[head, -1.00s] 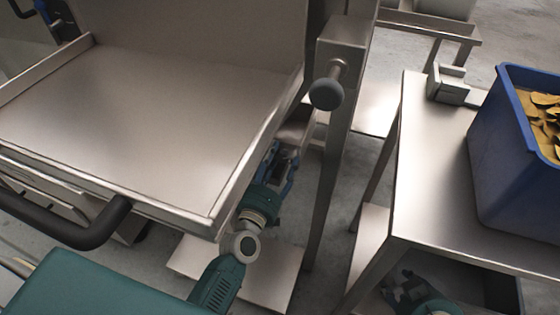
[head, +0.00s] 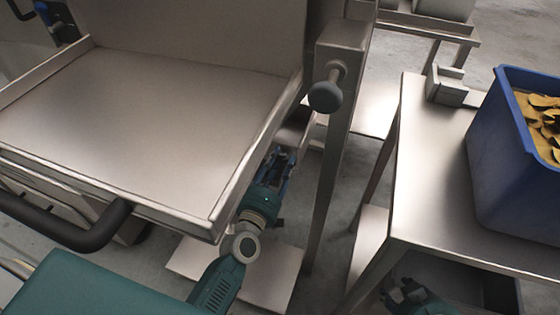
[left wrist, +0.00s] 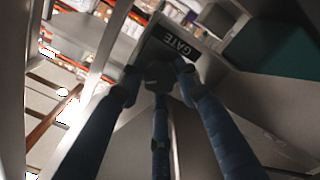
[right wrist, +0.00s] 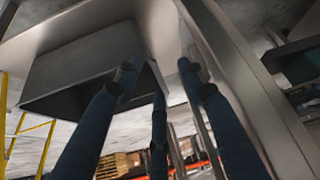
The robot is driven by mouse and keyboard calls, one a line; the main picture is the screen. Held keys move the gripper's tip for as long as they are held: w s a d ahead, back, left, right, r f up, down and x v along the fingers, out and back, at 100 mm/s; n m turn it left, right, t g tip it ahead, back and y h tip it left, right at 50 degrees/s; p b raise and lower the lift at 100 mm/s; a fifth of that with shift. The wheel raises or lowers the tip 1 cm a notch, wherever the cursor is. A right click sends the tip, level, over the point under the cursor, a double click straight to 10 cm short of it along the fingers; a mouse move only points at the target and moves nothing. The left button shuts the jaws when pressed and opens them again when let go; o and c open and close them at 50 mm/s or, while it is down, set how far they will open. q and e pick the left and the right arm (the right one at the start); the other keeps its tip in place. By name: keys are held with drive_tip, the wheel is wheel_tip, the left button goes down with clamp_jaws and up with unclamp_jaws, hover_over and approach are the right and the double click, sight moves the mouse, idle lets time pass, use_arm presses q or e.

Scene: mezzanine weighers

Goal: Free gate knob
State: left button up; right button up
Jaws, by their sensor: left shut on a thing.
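In the left wrist view a dark knob (left wrist: 160,74) sits beneath a plate marked GATE (left wrist: 178,46), whose lettering appears upside down. The blue fingers of my left gripper (head: 281,158) close around this knob, hiding much of it. In the head view that gripper is low, beside and partly under the right edge of the steel tray, and the held knob cannot be made out. My right gripper (head: 402,292) is low under the right table. In the right wrist view its fingers (right wrist: 158,68) are spread apart with nothing between them.
Another dark round knob (head: 324,96) sticks out from a steel post (head: 334,150). The steel tray (head: 140,110) fills the left, with a black handle (head: 85,236) in front. A blue crate (head: 500,165) of brown pieces stands on the right table (head: 435,170).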

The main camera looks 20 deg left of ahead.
use_arm(q)
drive_tip(key=shift+a+n, duration=0.1)
drive_tip(key=shift+n, duration=1.7)
drive_tip(key=n, duration=0.2)
drive_tip(key=shift+n, duration=1.3)
drive_tip(key=n+b, duration=0.1)
drive_tip(key=n, duration=0.4)
drive_tip(key=n+b, duration=0.1)
drive_tip(key=n, duration=0.4)
drive_tip(key=shift+f+n, duration=0.2)
drive_tip(key=shift+n, duration=2)
use_arm(e)
drive_tip(key=w+a+r+t+y, duration=0.1)
drive_tip(key=w+a+r+t, duration=0.2)
drive_tip(key=w+r+t, duration=0.3)
drive_tip(key=shift+w+a+r+y, duration=0.4)
drive_tip(key=shift+w+r, duration=0.95)
drive_tip(key=shift+w, duration=0.65)
use_arm(q)
drive_tip(key=shift+s+f, duration=0.1)
